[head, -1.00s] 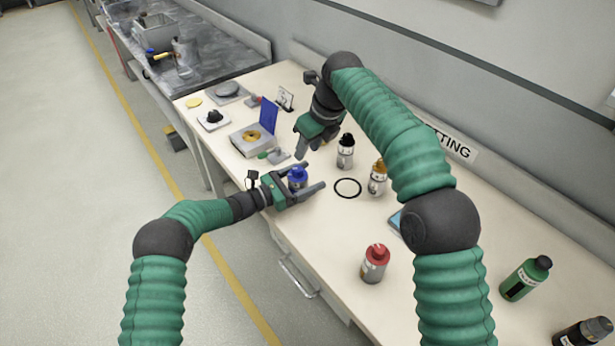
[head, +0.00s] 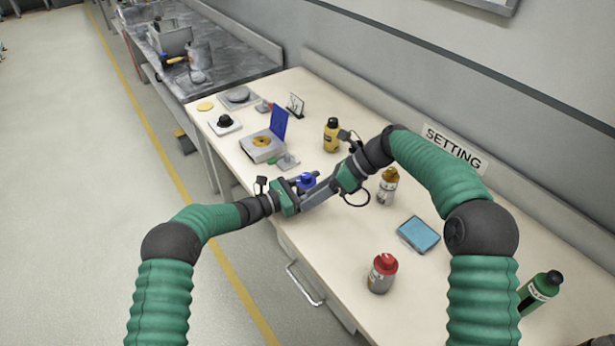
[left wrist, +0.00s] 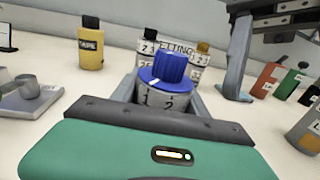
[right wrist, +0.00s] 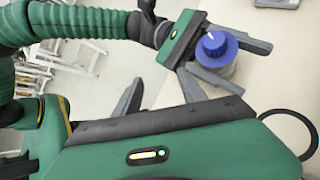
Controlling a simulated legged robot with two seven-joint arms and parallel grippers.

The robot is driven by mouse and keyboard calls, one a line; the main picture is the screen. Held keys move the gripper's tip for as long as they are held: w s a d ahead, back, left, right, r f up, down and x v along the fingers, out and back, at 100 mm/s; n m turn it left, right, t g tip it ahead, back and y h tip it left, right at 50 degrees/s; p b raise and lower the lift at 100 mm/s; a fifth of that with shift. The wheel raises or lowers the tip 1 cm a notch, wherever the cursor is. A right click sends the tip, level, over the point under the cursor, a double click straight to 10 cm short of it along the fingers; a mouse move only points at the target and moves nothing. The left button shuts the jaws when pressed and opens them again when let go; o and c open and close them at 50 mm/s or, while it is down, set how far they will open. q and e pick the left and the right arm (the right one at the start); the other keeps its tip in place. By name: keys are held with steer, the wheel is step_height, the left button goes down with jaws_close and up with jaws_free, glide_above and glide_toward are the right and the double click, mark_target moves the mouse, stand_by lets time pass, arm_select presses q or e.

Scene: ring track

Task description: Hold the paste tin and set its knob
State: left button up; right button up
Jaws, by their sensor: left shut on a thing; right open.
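The paste tin (left wrist: 163,100) is a grey-white can with numbers on its side and a ribbed blue knob (left wrist: 168,67) on top. A white mark shows on the knob. My left gripper (head: 304,188) is shut around the tin and the tin looks upright. The blue knob also shows in the head view (head: 306,180) and in the right wrist view (right wrist: 215,45). My right gripper (head: 318,194) is open and empty, close beside the tin, apart from the knob in its own wrist view. The right fingers partly cover the tin in the head view.
A yellow bottle (head: 332,134), an orange-capped bottle (head: 388,186), a red-capped bottle (head: 382,273) and a blue pad (head: 419,235) stand on the bench. A black ring (head: 356,198) lies by my right gripper. A box with a raised blue lid (head: 262,146) is at the far left.

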steer(key=d+y, duration=0.1)
steer(key=y, duration=0.2)
steer(key=t+y, duration=0.4)
steer(key=t, duration=0.5)
glide_toward(307, 174)
steer(key=shift+m, duration=0.3)
steer(key=x, duration=1)
steer(key=shift+s+f, duration=0.15)
steer(key=shift+f, duration=0.1)
jaws_close()
